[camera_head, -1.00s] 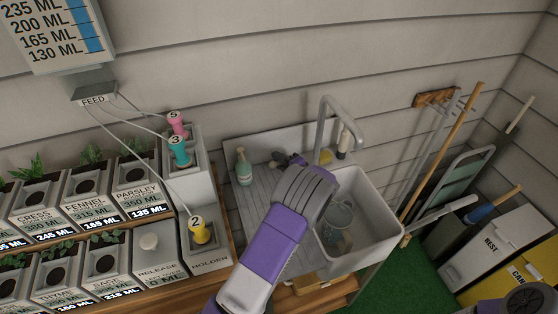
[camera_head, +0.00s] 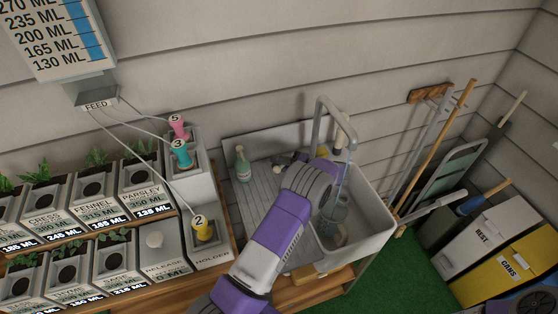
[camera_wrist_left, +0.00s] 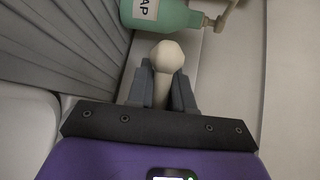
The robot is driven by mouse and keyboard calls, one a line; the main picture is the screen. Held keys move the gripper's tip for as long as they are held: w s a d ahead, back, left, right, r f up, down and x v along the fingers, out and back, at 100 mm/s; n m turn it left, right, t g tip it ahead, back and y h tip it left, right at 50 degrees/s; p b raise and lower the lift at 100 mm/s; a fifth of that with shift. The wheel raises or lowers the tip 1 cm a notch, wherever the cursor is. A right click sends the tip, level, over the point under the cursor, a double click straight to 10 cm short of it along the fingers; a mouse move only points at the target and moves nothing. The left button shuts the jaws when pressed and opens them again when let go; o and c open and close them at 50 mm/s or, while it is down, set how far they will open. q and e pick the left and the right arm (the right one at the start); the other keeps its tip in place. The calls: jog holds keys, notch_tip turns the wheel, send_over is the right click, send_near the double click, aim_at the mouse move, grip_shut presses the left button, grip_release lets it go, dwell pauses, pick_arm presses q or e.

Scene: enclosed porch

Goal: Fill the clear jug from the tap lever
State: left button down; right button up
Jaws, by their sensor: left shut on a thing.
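The clear jug (camera_head: 333,218) stands upright in the white sink (camera_head: 375,205), under the grey tap's (camera_head: 320,125) curved spout. A thin pale stream runs from the spout down to the jug. The water level in the jug cannot be read. My left gripper (camera_head: 297,165) is at the back of the sink, its fingers largely hidden by my wrist in the head view. In the left wrist view my left gripper (camera_wrist_left: 160,88) is shut around the pale, round-ended tap lever (camera_wrist_left: 168,57). My right gripper is out of view.
A green soap bottle (camera_head: 243,165) stands on the ribbed drainboard left of the sink, close beyond my fingers in the wrist view. Planter boxes (camera_head: 95,190) and a holder with coloured feed plugs (camera_head: 204,235) are at left. Broom handles and bins (camera_head: 490,240) stand at right.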

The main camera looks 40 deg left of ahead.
pick_arm(q)
jog(key=shift+d+n+g, duration=0.15)
jog(key=shift+n+g, duration=0.15)
jog(key=shift+g, duration=0.2)
jog(key=c, duration=1.1)
grip_release()
jog(key=shift+d, duration=0.1)
jog(key=v, duration=0.7)
jog(key=shift+d, duration=0.2)
jog(key=shift+r, duration=0.1)
